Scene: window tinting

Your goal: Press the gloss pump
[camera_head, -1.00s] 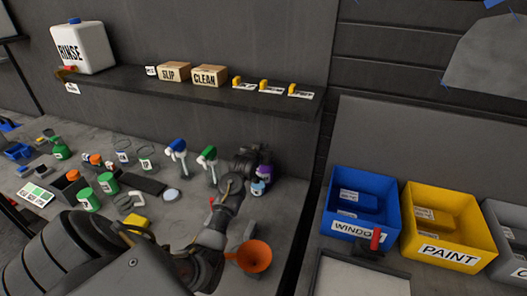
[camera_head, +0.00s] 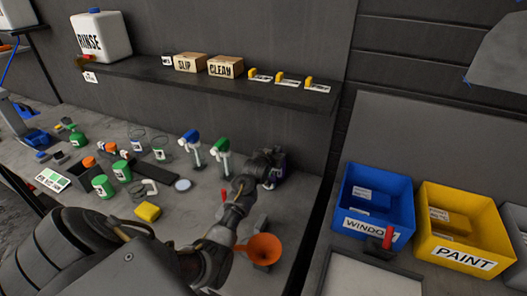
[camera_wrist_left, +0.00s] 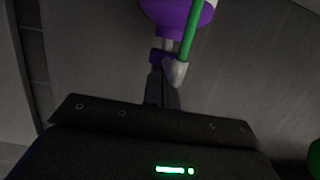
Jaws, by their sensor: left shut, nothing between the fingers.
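A purple pump bottle (camera_head: 281,172), which I take to be the gloss pump, stands at the right end of the bench near the back wall, mostly hidden by my left gripper (camera_head: 272,166). In the left wrist view, its purple body (camera_wrist_left: 178,14) is at the top, with a narrower neck and purple part (camera_wrist_left: 162,57) below. My left gripper (camera_wrist_left: 163,82) is shut and empty, its fingertips close to that purple part. I cannot tell whether they touch. A green rod with a grey tip (camera_wrist_left: 176,72) crosses beside the fingertips. My right gripper is not in view.
A green-headed spray bottle (camera_head: 221,158) and a blue-headed one (camera_head: 192,148) stand left of the gripper. An orange funnel (camera_head: 263,249) is at the front of the bench. A shelf (camera_head: 210,84) runs above. Blue (camera_head: 401,193) and yellow bins are at the right.

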